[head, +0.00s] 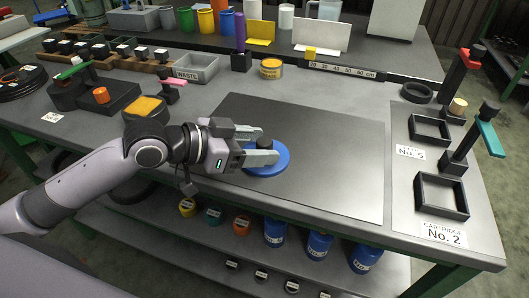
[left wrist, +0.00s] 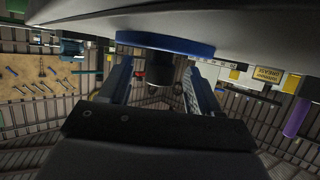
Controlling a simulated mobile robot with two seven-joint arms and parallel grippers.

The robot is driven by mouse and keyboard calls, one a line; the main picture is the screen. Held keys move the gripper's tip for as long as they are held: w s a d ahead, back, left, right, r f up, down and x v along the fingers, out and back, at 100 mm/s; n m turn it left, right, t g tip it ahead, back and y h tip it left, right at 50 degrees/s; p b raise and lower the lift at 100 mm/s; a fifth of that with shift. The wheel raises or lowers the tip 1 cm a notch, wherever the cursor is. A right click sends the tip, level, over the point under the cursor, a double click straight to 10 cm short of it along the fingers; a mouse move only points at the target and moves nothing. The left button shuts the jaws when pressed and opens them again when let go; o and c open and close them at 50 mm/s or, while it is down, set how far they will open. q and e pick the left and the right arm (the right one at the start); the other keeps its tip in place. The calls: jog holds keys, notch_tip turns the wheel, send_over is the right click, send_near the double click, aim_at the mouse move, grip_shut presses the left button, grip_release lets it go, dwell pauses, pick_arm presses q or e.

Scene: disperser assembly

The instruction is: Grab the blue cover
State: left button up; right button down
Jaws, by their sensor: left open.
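The blue cover (head: 283,163) is a round blue disc with a black knob (head: 264,143) on top. It lies flat on the dark mat (head: 320,190), near the mat's left front part. My left gripper (head: 262,148) is open, low over the cover, with one finger on each side of the knob. In the left wrist view the blue cover (left wrist: 165,43) is at the top and the knob (left wrist: 159,70) stands between the two fingers, with a visible gap to each. My right gripper is not in view.
Behind the mat stand a yellow-and-grey tin (head: 271,69), a waste tray (head: 197,68) and a dark ruler bar (head: 345,70). Square black frames (head: 441,196) and upright stands lie at the right. The mat around the cover is clear.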

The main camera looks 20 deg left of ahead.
pick_arm(q)
jog(key=shift+w+d, duration=0.1)
grip_shut()
